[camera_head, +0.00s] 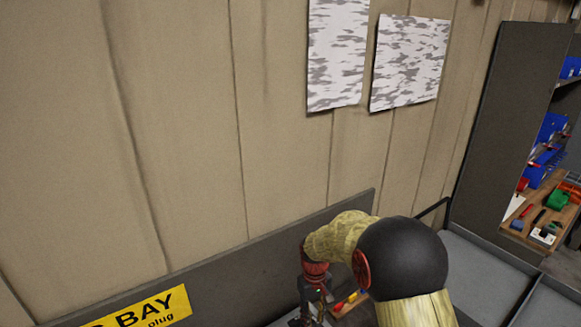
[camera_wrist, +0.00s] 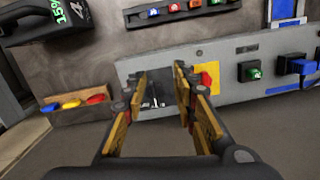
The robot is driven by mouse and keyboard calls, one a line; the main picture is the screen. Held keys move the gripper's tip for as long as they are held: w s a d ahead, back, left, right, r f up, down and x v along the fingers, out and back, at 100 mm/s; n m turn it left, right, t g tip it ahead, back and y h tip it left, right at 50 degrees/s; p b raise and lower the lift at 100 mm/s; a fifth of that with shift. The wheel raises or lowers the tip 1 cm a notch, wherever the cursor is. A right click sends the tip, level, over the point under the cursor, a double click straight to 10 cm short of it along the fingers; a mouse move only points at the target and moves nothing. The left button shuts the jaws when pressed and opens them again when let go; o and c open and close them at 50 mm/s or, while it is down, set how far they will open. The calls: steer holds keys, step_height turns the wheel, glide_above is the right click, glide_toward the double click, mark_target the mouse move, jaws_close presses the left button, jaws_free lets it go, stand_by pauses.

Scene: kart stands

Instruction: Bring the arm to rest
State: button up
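My gripper (camera_wrist: 158,88) is in the middle of the wrist view, its two yellow-padded fingers apart with nothing visibly held between them. It points at a grey panel (camera_wrist: 228,76), with a dark recess showing behind the gap between the fingers. In the head view my arm, with yellowish sleeves and a black joint, reaches in from the lower right. My gripper there (camera_head: 314,290) is small and partly cut off at the bottom edge.
The panel carries a yellow square (camera_wrist: 208,76), a green plug (camera_wrist: 253,72) and a blue-and-black plug (camera_wrist: 297,66). A wooden bin (camera_wrist: 92,110) with blue, yellow and red pieces sits left. A dark device (camera_wrist: 40,18) with green digits hangs upper left. Bare surface lies in front.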

steer(key=s+d+r+m+t+b, duration=0.1)
steer(key=s+d+r+b, duration=0.3)
steer(key=s, duration=0.5)
steer(key=s+d+r+m+t+b, duration=0.2)
steer(key=s+b, duration=0.4)
steer(key=s, duration=0.4)
steer(key=s+d+r+m+t+b, duration=0.2)
steer(key=s+d+r+b, duration=0.3)
steer(key=s, duration=0.4)
steer(key=shift+s+d+r+t, duration=0.35)
steer(key=shift+r+t, duration=0.5)
steer(key=shift+t, duration=0.05)
steer(key=shift+a, duration=0.15)
